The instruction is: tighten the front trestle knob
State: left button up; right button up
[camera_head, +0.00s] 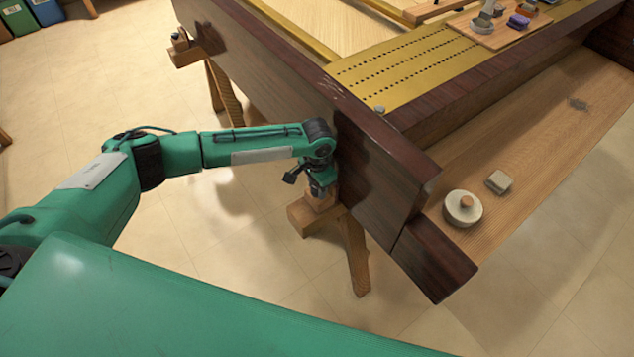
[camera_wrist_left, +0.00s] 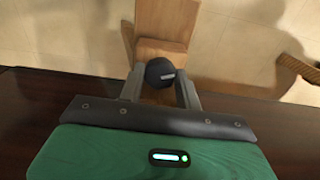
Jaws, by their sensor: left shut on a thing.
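The front trestle (camera_head: 355,250) is a wooden stand under the near end of the dark brown piano case (camera_head: 375,165). Its black round knob (camera_wrist_left: 160,72) sits between the two fingers of my left gripper (camera_wrist_left: 161,92) in the left wrist view, over the trestle's wooden beam (camera_wrist_left: 165,20). My left gripper is shut on the knob. In the head view the left gripper (camera_head: 318,190) points down at the trestle top, close against the case side, and hides the knob there. My right gripper is not in view.
A second trestle (camera_head: 190,50) supports the far end of the case. A round lidded pot (camera_head: 462,208) and a small block (camera_head: 499,182) rest on the wooden board (camera_head: 540,140) at right. A tool tray (camera_head: 500,28) lies on top. Open floor lies left of the case.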

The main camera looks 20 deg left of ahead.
pick_arm(q)
jog(key=shift+r+m+p, duration=0.2)
jog(key=shift+m+p, duration=0.3)
jog(key=shift+f+m+p, duration=0.1)
jog(key=shift+m+p, duration=0.85)
jog(key=shift+m, duration=0.55)
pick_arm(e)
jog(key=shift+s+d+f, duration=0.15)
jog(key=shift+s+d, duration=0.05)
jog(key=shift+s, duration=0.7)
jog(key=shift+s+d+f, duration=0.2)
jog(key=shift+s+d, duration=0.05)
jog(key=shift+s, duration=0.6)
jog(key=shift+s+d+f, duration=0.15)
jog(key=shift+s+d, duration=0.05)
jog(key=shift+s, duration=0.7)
pick_arm(q)
jog(key=o, duration=1)
jog(key=shift+c, duration=0.2)
notch_tip(320, 180, up, 14)
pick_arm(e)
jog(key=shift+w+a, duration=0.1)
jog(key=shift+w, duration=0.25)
